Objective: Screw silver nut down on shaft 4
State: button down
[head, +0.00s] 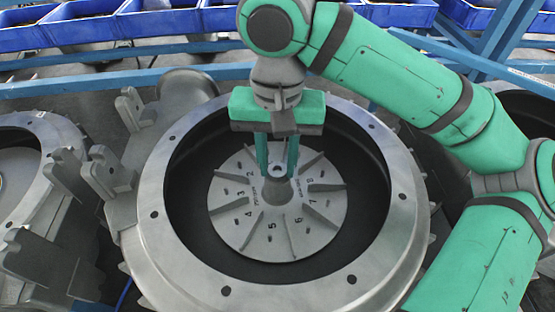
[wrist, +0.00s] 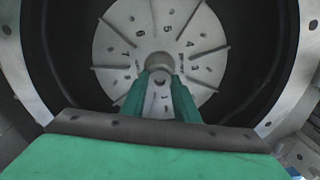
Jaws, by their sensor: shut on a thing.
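My gripper (head: 278,172) points down into the open round blower housing, over the hub of the impeller. Its two green fingers are shut on the silver nut (head: 278,168), a small grey piece between the tips. In the wrist view, the nut (wrist: 161,78) shows between the fingers, beside the round grey hub (wrist: 159,62). The impeller disc (head: 235,205) is grey, with raised vanes and numbers around it. The shaft itself is largely hidden by the fingers and nut, and I cannot tell how far the nut sits on it.
The wide metal housing rim (head: 185,262) with bolt holes surrounds the gripper. Another metal housing (head: 50,140) stands at the left, with upright lugs (head: 105,175) between. Blue bins (head: 85,28) and a blue rail (head: 100,84) lie behind.

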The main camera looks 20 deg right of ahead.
jog(key=m, duration=0.4)
jog(key=shift+s+m, duration=0.15)
jog(key=shift+m, duration=0.15)
jog(key=m, duration=0.9)
jog(key=shift+a, duration=0.1)
jog(key=m, duration=0.4)
jog(key=shift+f, duration=0.1)
jog(key=c, duration=1.7)
grip_release()
jog(key=shift+o, duration=0.2)
